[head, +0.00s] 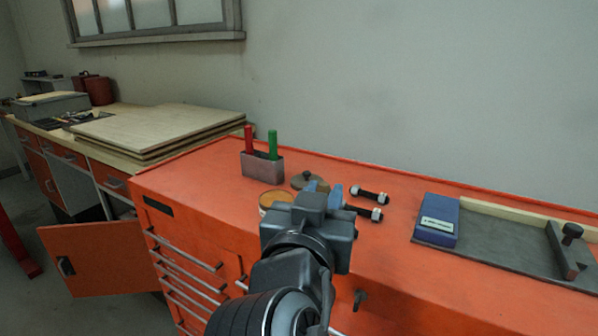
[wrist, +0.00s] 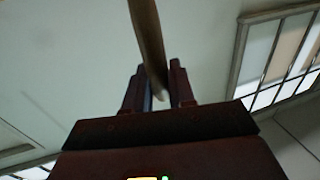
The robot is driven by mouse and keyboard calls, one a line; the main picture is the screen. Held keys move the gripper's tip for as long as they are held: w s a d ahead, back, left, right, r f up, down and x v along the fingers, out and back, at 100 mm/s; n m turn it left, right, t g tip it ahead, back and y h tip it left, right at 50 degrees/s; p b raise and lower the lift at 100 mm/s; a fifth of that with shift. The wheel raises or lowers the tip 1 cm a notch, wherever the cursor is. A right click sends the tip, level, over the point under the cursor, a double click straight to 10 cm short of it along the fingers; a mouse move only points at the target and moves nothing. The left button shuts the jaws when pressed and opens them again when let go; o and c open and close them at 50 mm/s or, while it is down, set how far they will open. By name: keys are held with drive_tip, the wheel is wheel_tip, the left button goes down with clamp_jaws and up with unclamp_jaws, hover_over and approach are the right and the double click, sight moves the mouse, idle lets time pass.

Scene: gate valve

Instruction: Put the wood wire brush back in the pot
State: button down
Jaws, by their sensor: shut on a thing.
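My gripper (wrist: 160,88) is shut on the wood wire brush (wrist: 149,42), whose brown wooden handle runs up between the two fingers in the wrist view. The brush's bristle end is out of that view. In the head view my gripper (head: 325,196) is over the orange cabinet top, and only a small tan bit of the brush shows at the fingers. A grey rectangular pot (head: 262,168) stands near the back edge, left of and beyond my gripper. A red handle (head: 248,139) and a green handle (head: 272,145) stand upright in it.
A round tin with orange contents (head: 275,199) and a dark round lid (head: 309,181) lie between pot and gripper. Dark bolts (head: 369,194) are just right of the gripper. A blue box (head: 437,219) sits on a grey plate further right. The wall rises behind the cabinet (head: 200,181).

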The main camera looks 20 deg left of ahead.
drive_tip(key=s+d+f+m+h, duration=0.1)
drive_tip(key=d+f, duration=1.3)
drive_tip(key=d, duration=0.3)
drive_tip(key=s+d+f+h, duration=0.1)
drive_tip(key=d+f, duration=1.4)
drive_tip(key=d, duration=0.3)
drive_tip(key=shift+s+m+h, duration=0.2)
drive_tip(key=shift+m+h, duration=0.2)
drive_tip(key=shift+d, duration=0.1)
